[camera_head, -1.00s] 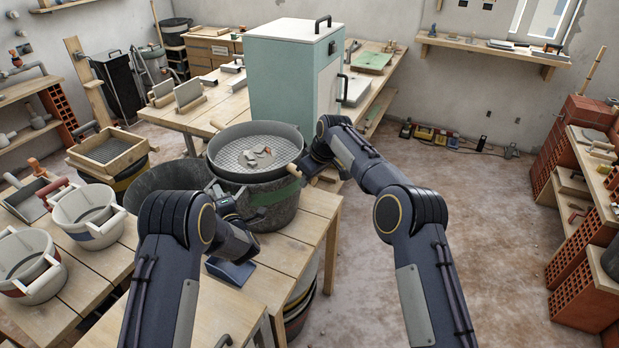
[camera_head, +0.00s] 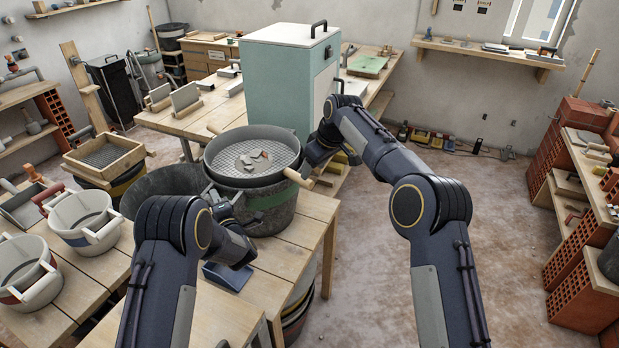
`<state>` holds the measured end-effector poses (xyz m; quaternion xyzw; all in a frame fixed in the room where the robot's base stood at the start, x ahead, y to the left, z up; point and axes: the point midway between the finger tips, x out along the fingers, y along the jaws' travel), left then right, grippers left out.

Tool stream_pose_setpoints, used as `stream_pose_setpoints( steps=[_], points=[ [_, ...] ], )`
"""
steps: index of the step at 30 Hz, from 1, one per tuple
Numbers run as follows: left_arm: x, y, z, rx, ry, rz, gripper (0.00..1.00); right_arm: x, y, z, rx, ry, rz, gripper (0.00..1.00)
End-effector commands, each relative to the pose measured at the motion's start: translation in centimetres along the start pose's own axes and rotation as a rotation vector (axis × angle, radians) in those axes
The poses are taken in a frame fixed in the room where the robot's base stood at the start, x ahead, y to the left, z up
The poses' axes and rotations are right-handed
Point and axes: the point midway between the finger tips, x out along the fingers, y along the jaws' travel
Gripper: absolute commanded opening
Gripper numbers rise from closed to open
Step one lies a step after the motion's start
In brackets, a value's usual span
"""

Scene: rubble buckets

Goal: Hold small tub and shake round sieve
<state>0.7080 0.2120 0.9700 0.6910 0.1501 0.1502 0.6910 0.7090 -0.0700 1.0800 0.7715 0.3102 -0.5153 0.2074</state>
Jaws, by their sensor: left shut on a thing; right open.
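The small tub (camera_head: 268,222), dark grey with a green band, stands on the wooden table. A wooden sieve handle (camera_head: 298,179) sticks out to the right. My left gripper (camera_head: 216,197) is shut on the tub at its left rim; its fingertips are partly hidden by my wrist. My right gripper (camera_head: 313,166) is open, just beside and above the wooden handle, seemingly apart from it. The tub's inside is hidden under the sieve.
A wide dark bucket (camera_head: 150,184) stands just left of the tub. Two white buckets (camera_head: 82,214) (camera_head: 22,262) and a wood-framed square sieve (camera_head: 103,153) are further left. A pale green cabinet (camera_head: 277,85) stands behind the sieve.

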Motion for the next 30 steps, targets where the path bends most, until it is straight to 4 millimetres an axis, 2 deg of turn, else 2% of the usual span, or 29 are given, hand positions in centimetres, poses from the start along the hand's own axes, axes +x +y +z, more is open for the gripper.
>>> stream_pose_setpoints(
  steps=[1,6,11,18,19,24,30],
  points=[
    [0.0,-0.1,-0.1,0.001,0.002,-0.002,0.04,-1.1,0.0,-0.1,0.000,0.003,0.002,0.51],
    [0.0,-0.1,-0.1,0.001,0.002,-0.002,0.04,-3.5,0.0,0.0,0.000,0.001,0.000,0.51],
    [0.0,-0.1,-0.1,0.001,0.002,-0.002,0.04,-4.3,0.0,0.0,0.000,0.001,0.000,0.51],
    [0.0,-0.1,-0.1,0.001,0.002,-0.002,0.04,-4.4,0.0,0.0,0.000,0.000,0.000,0.51],
    [0.0,-0.1,-0.1,0.001,0.002,-0.002,0.28,-4.4,0.0,0.0,0.000,0.000,0.000,0.51],
    [0.0,-0.1,-0.1,0.001,0.001,-0.001,0.50,-4.4,0.0,0.0,0.000,0.000,0.000,0.51],
    [0.0,0.0,0.0,0.001,0.001,0.000,0.51,-4.4,0.0,0.0,0.000,0.000,0.000,0.51]
  ],
)
